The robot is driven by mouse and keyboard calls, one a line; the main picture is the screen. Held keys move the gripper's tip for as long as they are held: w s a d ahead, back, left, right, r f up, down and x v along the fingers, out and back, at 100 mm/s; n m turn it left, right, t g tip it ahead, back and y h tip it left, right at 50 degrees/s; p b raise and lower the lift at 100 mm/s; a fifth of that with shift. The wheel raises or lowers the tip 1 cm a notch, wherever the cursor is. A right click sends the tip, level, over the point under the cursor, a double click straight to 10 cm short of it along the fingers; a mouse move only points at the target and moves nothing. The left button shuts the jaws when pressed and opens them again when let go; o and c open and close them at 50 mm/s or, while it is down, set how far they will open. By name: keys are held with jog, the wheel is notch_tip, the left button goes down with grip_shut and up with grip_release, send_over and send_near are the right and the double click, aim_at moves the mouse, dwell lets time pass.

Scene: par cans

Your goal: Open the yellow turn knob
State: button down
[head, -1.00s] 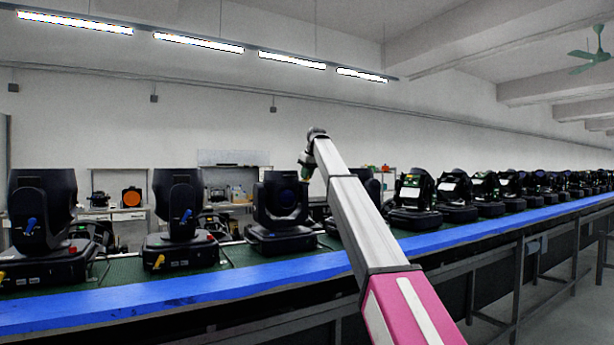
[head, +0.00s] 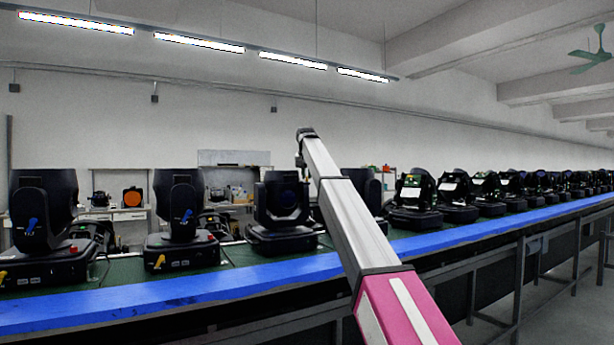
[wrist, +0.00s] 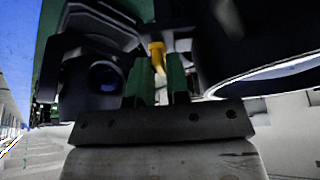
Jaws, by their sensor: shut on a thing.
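The yellow turn knob (wrist: 157,54) shows in the wrist view, upright in the picture on the dark body of a par can. My gripper (wrist: 158,76) has its two green fingers on either side of the knob's lower part, shut on it. The fingers hide part of the knob. In the head view, my gripper and this knob are hidden. Other yellow knobs show low on the left par can (head: 3,278) and on the second par can (head: 159,262).
Black par cans stand in a long row on the green belt, which has a blue front edge (head: 180,291). In the wrist view, a round light-rimmed part (wrist: 268,76) is close on the right and a dark lens-like part (wrist: 104,77) on the left.

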jog(key=shift+m, duration=0.3)
jog(key=c, duration=1.2)
grip_release()
jog(key=shift+r, duration=0.15)
jog(key=v, duration=1)
jog(key=shift+s+a+r, duration=0.1)
jog(key=shift+r, duration=0.15)
jog(key=shift+s, duration=0.1)
